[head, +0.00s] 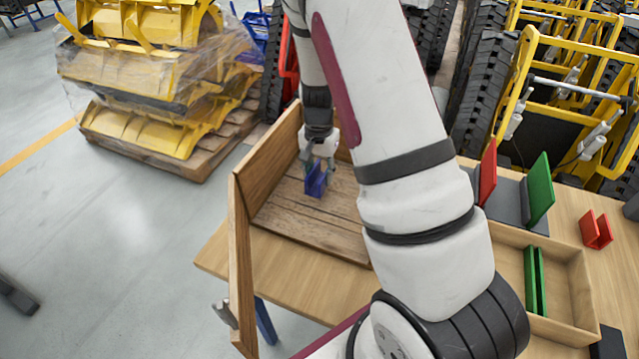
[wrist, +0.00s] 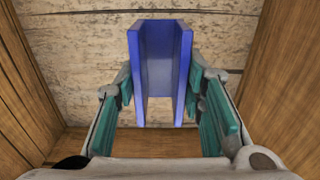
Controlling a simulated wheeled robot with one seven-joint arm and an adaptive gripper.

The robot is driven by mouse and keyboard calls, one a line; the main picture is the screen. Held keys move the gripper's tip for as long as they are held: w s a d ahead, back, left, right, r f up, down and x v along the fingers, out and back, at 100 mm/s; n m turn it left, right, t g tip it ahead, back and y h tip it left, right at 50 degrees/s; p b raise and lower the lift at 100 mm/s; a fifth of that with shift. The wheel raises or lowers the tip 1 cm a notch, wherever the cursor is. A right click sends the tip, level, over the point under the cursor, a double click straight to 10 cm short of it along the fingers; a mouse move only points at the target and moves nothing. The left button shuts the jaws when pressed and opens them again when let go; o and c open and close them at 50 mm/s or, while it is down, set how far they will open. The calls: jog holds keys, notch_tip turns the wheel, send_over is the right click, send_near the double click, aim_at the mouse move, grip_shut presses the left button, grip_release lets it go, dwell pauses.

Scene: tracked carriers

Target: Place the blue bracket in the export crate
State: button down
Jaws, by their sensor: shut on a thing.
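The blue bracket (head: 316,180) is a U-shaped channel held in my gripper (head: 318,165). In the wrist view the bracket (wrist: 160,62) sits between the two teal finger pads of my gripper (wrist: 166,95), which are shut on its sides. The gripper is inside the wooden crate (head: 241,250), over its plank floor. Crate walls show on both sides in the wrist view (wrist: 285,70). I cannot tell whether the bracket touches the floor. No label shows on the crate, and my arm hides its right part.
A shallow wooden tray (head: 570,262) holds a green bracket (head: 535,280) at the right. A red bracket (head: 596,230) lies beside it. Upright red (head: 488,172) and green (head: 541,188) pieces stand behind the tray. Yellow parts (head: 150,80) are stacked on a pallet at the back left.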

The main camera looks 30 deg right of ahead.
aim_at(315, 186)
jog(key=shift+f, duration=1.9)
jog(key=shift+f, duration=0.1)
jog(key=c, duration=1.1)
grip_release()
jog(key=shift+o, duration=0.2)
